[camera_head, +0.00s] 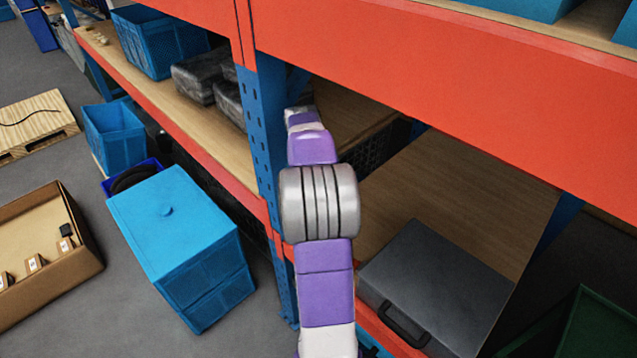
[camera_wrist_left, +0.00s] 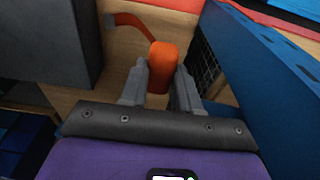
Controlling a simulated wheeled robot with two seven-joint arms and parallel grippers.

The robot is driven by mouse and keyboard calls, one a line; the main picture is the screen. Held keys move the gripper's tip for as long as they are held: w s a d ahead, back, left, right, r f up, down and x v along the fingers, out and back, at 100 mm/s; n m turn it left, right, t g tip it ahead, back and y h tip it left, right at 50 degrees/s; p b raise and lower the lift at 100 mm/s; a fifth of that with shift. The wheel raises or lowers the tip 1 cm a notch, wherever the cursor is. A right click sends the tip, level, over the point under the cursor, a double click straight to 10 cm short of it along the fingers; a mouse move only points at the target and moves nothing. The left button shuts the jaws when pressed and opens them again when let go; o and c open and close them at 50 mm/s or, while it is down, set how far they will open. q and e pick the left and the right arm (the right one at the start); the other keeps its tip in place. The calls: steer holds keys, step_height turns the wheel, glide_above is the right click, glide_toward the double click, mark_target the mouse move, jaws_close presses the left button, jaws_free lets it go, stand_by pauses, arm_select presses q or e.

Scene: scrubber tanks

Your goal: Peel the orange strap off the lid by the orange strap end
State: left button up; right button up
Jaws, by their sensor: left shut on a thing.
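In the left wrist view an orange block-like strap end (camera_wrist_left: 163,62) sits between the two grey fingers of my left gripper (camera_wrist_left: 160,84), which is shut on it. A thin orange strap (camera_wrist_left: 133,21) curves from near the strap end toward the upper left, over a wood-coloured surface. I cannot tell for sure which surface is the lid. In the head view a purple and white arm reaches up the middle toward the shelf; its fingers, the strap and the strap end do not show there. My right gripper is in neither view.
A blue upright (camera_head: 262,130) and an orange-red beam (camera_head: 450,85) of the rack are close to the arm. A dark grey case (camera_head: 440,285) lies on the lower right shelf. A blue crate (camera_head: 180,240) and an open carton (camera_head: 45,250) stand on the floor.

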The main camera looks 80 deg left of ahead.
arm_select(q)
steer(key=s+d+f+b, duration=0.4)
steer(key=s+d+b, duration=0.1)
steer(key=s, duration=0.6)
steer(key=shift+s+d, duration=0.15)
steer(key=shift+d, duration=0.1)
stand_by(0.7)
steer(key=shift+f, duration=0.1)
steer(key=shift+s+d, duration=0.4)
steer(key=shift+s, duration=0.25)
steer(key=shift+s+d, duration=0.35)
steer(key=shift+s, duration=0.3)
steer(key=shift+w, duration=0.1)
steer(key=w+a+p, duration=0.2)
steer(key=w+a, duration=0.2)
steer(key=w, duration=0.7)
steer(key=w+a+p, duration=0.1)
steer(key=w+a, duration=0.3)
steer(key=w, duration=0.7)
steer(key=shift+p, duration=0.4)
stand_by(0.5)
steer(key=shift+d, duration=0.1)
